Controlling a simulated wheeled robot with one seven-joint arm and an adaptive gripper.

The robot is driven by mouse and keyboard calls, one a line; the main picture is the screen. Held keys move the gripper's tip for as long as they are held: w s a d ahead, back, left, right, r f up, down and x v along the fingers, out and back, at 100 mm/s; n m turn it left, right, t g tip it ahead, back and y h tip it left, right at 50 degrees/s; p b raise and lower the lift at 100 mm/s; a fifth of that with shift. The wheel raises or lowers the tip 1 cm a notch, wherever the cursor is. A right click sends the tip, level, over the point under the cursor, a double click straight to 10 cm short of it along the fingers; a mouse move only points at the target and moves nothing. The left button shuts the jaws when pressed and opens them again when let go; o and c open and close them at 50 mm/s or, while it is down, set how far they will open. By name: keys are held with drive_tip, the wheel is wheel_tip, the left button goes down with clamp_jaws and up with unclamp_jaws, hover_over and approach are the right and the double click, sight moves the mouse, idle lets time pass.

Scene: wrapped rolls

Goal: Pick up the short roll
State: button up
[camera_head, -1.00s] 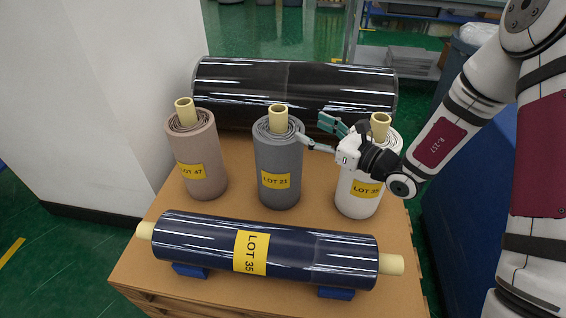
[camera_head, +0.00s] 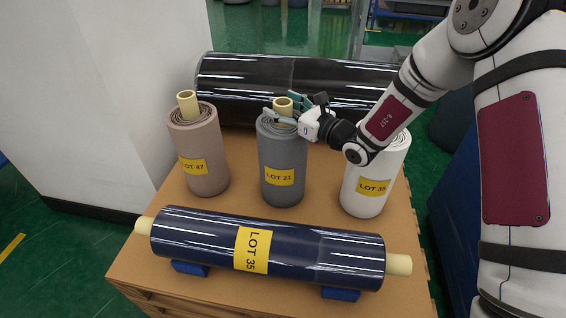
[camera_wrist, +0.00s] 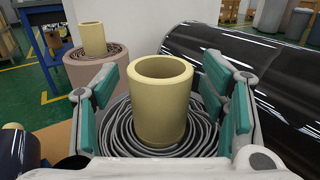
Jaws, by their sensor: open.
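Three short rolls stand upright on the pallet: a grey roll labelled LOT 21 (camera_head: 283,160) in the middle, a beige roll labelled LOT 47 (camera_head: 200,145) at left and a white roll (camera_head: 368,170) at right. My gripper (camera_head: 281,108) is open at the top of the grey roll. In the wrist view its teal-padded fingers stand on either side of the grey roll's pale yellow core (camera_wrist: 160,105), with visible gaps. The grey wound layers (camera_wrist: 125,130) show around the core's base.
A long dark blue roll labelled LOT 35 (camera_head: 200,235) lies across the front on blue blocks (camera_head: 190,268). A long black roll (camera_head: 240,85) lies behind. The cardboard-topped pallet (camera_head: 225,205) has bare strips between rolls. A white wall (camera_head: 85,100) stands at left.

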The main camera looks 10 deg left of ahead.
clamp_jaws()
drive_tip(key=shift+r, duration=0.1)
idle(0.3)
